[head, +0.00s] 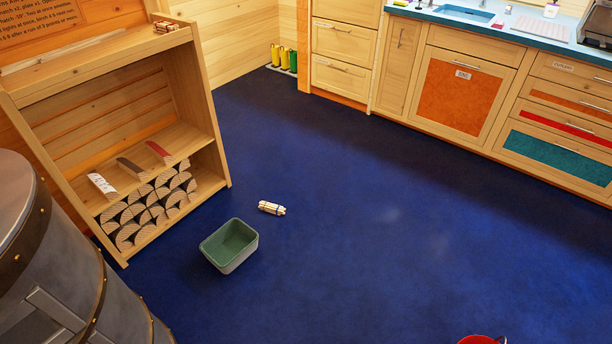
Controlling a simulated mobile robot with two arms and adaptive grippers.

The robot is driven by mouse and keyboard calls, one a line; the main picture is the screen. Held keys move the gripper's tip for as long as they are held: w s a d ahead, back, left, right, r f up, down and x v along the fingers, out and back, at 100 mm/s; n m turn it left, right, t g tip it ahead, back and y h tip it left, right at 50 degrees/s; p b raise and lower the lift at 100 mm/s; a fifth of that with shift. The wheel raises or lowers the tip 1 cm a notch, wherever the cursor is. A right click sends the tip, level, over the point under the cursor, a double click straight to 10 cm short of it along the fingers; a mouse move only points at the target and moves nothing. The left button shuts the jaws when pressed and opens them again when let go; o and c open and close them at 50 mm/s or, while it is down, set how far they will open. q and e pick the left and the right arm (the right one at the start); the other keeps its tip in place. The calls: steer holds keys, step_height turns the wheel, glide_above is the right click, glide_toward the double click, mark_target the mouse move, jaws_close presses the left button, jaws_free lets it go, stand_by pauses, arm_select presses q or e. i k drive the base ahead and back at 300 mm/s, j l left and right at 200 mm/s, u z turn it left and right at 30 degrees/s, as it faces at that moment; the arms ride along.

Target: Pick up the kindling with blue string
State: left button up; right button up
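A small bundle of pale sticks (272,208) lies on the blue floor, just right of the green bin. It has a thin dark band around it, too small for me to tell the string's colour. Another small bundle of reddish-brown sticks (166,27) lies on top of the wooden shelf unit at the upper left. Its string colour is also unclear. Neither of my grippers is in view.
The green bin (222,262) stands open and empty on the floor. The shelf unit (222,150) holds split logs (150,208). A dark banded barrel (50,270) fills the lower left. A red object (482,340) is at the bottom edge. The middle floor is clear.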

mark_target(266, 207)
steer(key=i+l+z, duration=0.25)
steer(key=i, duration=0.65)
steer(key=i+l+z, duration=0.1)
steer(key=i+z, duration=0.2)
steer(key=i, duration=0.65)
